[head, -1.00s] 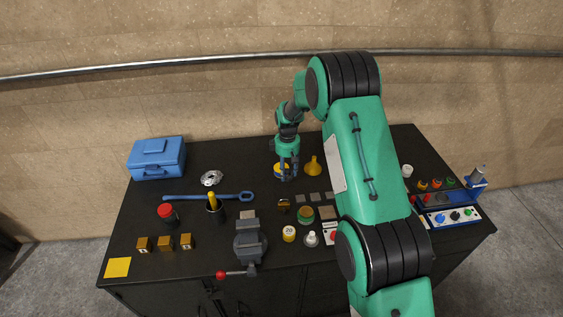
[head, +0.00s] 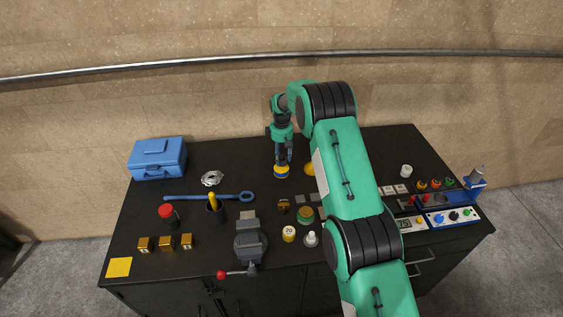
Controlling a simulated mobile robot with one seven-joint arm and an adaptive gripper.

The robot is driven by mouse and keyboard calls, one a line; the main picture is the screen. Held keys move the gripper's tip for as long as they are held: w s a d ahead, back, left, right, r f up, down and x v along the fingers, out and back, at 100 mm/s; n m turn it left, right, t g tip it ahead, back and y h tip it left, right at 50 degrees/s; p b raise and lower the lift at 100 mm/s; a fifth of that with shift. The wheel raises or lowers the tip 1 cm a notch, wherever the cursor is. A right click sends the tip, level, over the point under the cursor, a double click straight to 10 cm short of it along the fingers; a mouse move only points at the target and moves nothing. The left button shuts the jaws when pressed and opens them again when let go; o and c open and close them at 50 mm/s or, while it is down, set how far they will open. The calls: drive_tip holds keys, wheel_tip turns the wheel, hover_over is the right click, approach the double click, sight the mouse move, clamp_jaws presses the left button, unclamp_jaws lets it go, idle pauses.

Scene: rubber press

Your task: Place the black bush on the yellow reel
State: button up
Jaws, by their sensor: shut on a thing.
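The yellow reel (head: 281,171) stands on the black bench near its back middle, a short yellow drum with a dark blue band. My gripper (head: 282,160) points down right above it, with the fingertips close to its top. The gripper is shut on a small dark piece, which looks to be the black bush; the fingers hide most of it. I cannot tell whether the bush touches the reel.
A yellow funnel (head: 309,169) stands just right of the reel, partly behind my arm. A blue wrench (head: 208,197), a silver flange (head: 212,178) and a blue toolbox (head: 158,158) lie to the left. A vice (head: 250,240) stands in front. Bench between toolbox and reel is mostly clear.

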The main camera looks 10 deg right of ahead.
drive_tip(key=shift+w, duration=0.3)
drive_tip(key=shift+f+p, duration=0.3)
drive_tip(key=shift+f, duration=1.45)
drive_tip(key=shift+f, duration=0.15)
drive_tip(key=o, duration=1.1)
wheel_tip(320, 180, up, 12)
drive_tip(key=shift+r+b, duration=0.2)
drive_tip(key=shift+b, duration=0.4)
